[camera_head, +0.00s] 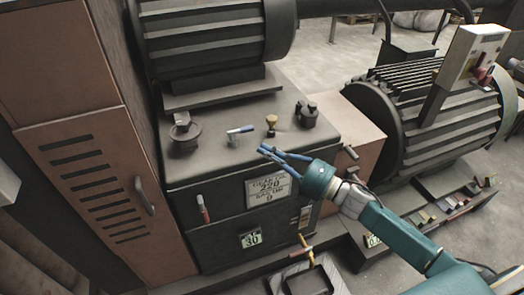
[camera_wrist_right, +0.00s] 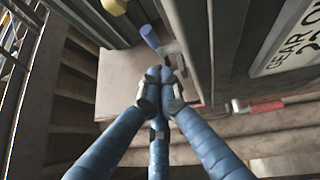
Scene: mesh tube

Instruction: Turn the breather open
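On top of the dark gearbox (camera_head: 222,165) is a small valve with a blue lever handle (camera_head: 241,129). A brass-coloured knob (camera_head: 271,121) stands to its right. No label shows which fitting is the breather. My right gripper (camera_head: 264,149) is in front of the box's top front edge, apart from these fittings. Its blue fingers come together at the tips (camera_wrist_right: 160,75) in the right wrist view, with nothing seen between them. There a blue handle (camera_wrist_right: 149,36) shows just beyond the tips, and a yellow part (camera_wrist_right: 114,6) further up. My left gripper is not in view.
Dark fittings (camera_head: 185,131) and (camera_head: 307,115) flank the box top. A finned motor (camera_head: 205,40) overhangs behind. A brown louvred cabinet (camera_head: 90,180) stands left; another finned motor (camera_head: 430,110) stands right. A red-handled valve (camera_head: 202,208) and a yellow-red handle (camera_head: 304,246) are lower in front.

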